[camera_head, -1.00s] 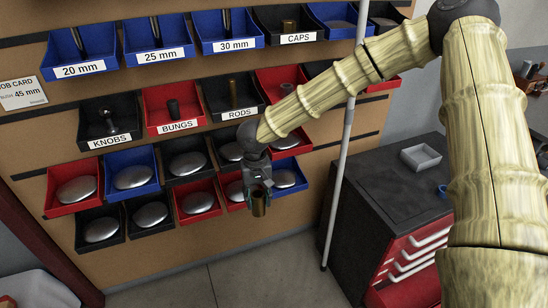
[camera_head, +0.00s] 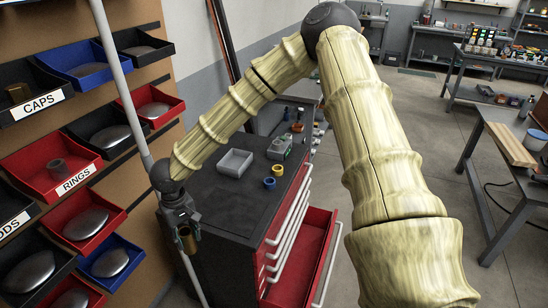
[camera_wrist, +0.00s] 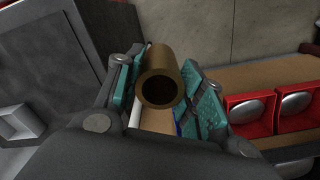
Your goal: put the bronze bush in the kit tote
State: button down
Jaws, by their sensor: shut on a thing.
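The bronze bush (camera_wrist: 160,85) is a hollow brown-gold tube, held with its open end facing the wrist camera. My gripper (camera_wrist: 160,92) is shut on it, with teal finger pads on both sides. In the head view the bush (camera_head: 188,241) hangs below my gripper (camera_head: 185,232), in front of the dark cabinet's left side. A small light grey open tray (camera_head: 235,163) sits on the cabinet top, up and right of my gripper; it looks empty. I cannot tell for sure whether this tray is the kit tote.
The dark cabinet (camera_head: 236,205) has a red drawer (camera_head: 306,250) pulled open. A blue ring (camera_head: 269,183), a yellow ring (camera_head: 277,170) and a grey device (camera_head: 279,148) are on its top. A pale pole (camera_head: 124,90) and the bin rack (camera_head: 75,180) stand at left.

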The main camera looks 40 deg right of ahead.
aim_at(235, 166)
jog(key=z, duration=0.5)
jog(key=i, duration=1.65)
jog(key=u, duration=0.05)
